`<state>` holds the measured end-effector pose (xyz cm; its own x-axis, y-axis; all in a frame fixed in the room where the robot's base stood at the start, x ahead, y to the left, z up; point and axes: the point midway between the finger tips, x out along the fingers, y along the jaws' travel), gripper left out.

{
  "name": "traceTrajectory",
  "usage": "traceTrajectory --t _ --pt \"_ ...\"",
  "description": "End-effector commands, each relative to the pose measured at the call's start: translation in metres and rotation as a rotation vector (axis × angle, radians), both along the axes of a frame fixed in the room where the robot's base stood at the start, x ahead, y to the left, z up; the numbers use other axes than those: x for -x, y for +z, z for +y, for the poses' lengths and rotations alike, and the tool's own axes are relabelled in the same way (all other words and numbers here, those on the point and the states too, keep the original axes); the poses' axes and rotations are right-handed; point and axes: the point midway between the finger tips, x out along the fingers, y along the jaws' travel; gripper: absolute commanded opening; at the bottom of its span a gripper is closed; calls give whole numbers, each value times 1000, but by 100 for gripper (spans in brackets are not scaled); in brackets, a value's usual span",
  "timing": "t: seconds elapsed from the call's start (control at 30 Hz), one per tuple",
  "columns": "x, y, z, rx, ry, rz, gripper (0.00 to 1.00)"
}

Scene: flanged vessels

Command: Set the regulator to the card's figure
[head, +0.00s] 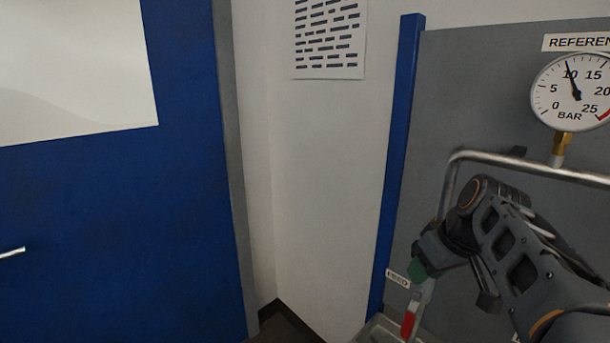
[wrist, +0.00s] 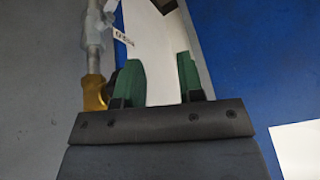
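My gripper (head: 418,270) is at the left side of the grey panel, above a red-handled valve (head: 409,322). In the wrist view its two green fingers (wrist: 159,80) stand apart with only the pale wall between them. No regulator knob can be made out, and no card with a readable figure shows. A round gauge (head: 575,92) under a cut-off label starting "REFEREN" (head: 577,43) is marked in BAR. Its needle points close to 10.
A metal pipe (head: 480,157) runs below the gauge and bends down behind my gripper. A pipe with a brass fitting (wrist: 94,92) stands left of my fingers. A small tag (head: 398,279) is by the valve. A blue door (head: 90,220) and a wall sheet (head: 330,40) are left.

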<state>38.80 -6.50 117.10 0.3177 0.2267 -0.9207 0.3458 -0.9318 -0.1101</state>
Motion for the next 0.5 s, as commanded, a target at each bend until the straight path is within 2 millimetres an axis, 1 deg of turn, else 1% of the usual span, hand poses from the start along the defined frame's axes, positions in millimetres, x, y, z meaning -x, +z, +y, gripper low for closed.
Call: traceTrajectory --t 0.03,0.1,0.2,0.33,0.4,0.5 --pt "11 -19 16 16 -40 27 35" --pt "25 -46 31 43 -115 52 35" --pt "45 -81 47 75 -202 67 35" --pt "66 -116 60 103 -277 64 35" --pt "75 -129 64 111 -303 59 35" --pt "83 -141 68 118 -326 53 35"
